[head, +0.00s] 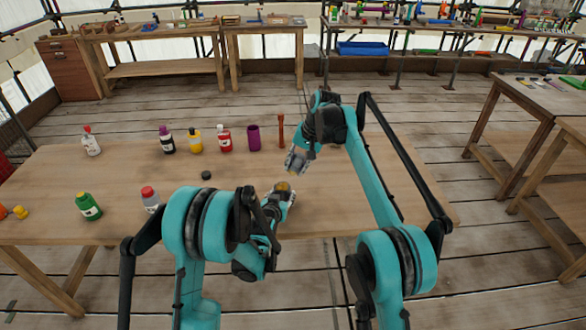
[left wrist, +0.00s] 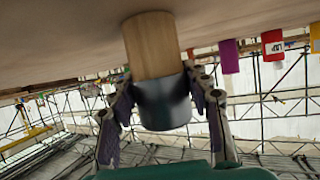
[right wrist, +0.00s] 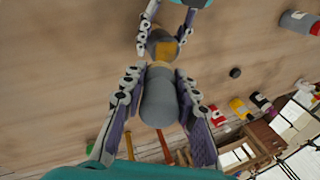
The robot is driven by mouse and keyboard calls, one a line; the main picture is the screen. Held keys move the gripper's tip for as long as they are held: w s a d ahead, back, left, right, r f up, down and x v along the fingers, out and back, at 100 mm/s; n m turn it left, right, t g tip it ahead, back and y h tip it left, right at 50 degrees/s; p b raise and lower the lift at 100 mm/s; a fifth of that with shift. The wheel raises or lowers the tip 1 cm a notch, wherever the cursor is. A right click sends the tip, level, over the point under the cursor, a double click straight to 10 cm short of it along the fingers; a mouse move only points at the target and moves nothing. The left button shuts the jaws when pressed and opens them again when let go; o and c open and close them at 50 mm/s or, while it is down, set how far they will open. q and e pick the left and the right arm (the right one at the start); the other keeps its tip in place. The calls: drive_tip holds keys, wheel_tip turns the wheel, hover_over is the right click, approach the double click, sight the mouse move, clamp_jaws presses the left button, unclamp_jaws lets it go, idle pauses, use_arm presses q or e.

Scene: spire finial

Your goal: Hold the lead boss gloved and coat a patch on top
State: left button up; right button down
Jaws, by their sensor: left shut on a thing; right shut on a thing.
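The right wrist view shows an ochre patch (right wrist: 167,50) on the boss's top. My right gripper (head: 296,161) is shut on a grey rounded tool (right wrist: 159,97), held above and close to the boss with its pale end toward the patch. I cannot tell whether the tool touches the patch.
On the table (head: 340,200) behind stand several bottles, including a red one (head: 224,139), a purple cup (head: 253,138) and a brown stick (head: 281,132). The table's right part is clear.

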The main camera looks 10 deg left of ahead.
drive_tip(key=shift+a, duration=0.1)
idle(0.3)
drive_tip(key=a, duration=0.1)
drive_tip(key=a+f, duration=0.1)
drive_tip(key=a, duration=0.1)
drive_tip(key=w+a, duration=0.1)
drive_tip(key=shift+a+f, duration=0.25)
drive_tip(key=shift+f, duration=0.05)
drive_tip(key=shift+a+f, duration=0.2)
drive_tip(key=shift+f, duration=1.75)
drive_tip(key=shift+f, duration=0.7)
drive_tip(key=shift+a, duration=0.1)
